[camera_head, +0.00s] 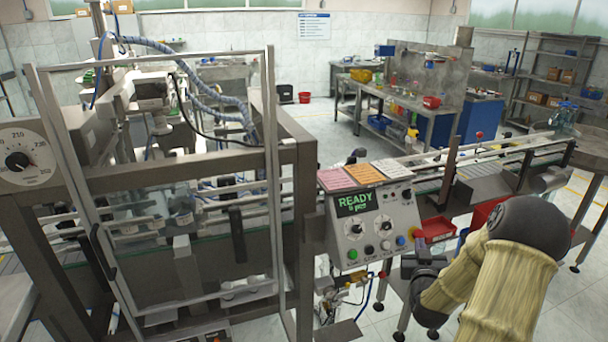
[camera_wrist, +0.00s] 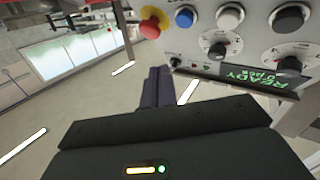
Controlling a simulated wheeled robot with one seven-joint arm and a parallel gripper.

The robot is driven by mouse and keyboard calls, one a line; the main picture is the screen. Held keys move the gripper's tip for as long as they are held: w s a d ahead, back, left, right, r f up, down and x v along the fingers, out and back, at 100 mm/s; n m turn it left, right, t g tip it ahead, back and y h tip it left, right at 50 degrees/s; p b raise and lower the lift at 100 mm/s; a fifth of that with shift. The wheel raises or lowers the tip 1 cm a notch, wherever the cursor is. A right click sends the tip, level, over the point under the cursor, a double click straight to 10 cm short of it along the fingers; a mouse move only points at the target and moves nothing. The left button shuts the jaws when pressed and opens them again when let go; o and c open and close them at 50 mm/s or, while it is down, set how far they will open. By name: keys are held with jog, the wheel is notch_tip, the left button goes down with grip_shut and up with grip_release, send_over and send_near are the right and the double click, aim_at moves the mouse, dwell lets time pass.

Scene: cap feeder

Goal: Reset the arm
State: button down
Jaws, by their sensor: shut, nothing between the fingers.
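My arm (camera_head: 500,285) reaches in from the lower right in the head view, bent, with its dark wrist in front of the control panel (camera_head: 375,228). My gripper (camera_wrist: 160,88) shows in the wrist view as two dark fingers side by side, shut and empty. It is beside the panel and apart from it as far as I can see. The panel also shows in the wrist view (camera_wrist: 258,20), turned over, with a red emergency button (camera_wrist: 154,22), a blue button (camera_wrist: 184,17), white and black knobs, and a green READY display (camera_wrist: 255,76).
A framed machine guard (camera_head: 165,300) stands at the left with a dial box (camera_head: 20,160). A conveyor (camera_head: 500,180) runs to the right behind my arm. Red bins (camera_head: 437,228) hang near the panel. Open floor (camera_head: 335,120) lies at the back.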

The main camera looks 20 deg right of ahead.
jog(key=a+f+n+g+y, duration=0.2)
jog(key=a+n+g+y, duration=0.3)
jog(key=a, duration=1.3)
jog(key=s+a+g+y, duration=0.3)
jog(key=s+a+g, duration=0.5)
jog(key=s+a, duration=0.7)
jog(key=s+r, duration=0.1)
jog(key=s, duration=0.2)
jog(key=shift+m, duration=0.4)
jog(key=shift+w+d, duration=0.1)
jog(key=shift+w, duration=0.05)
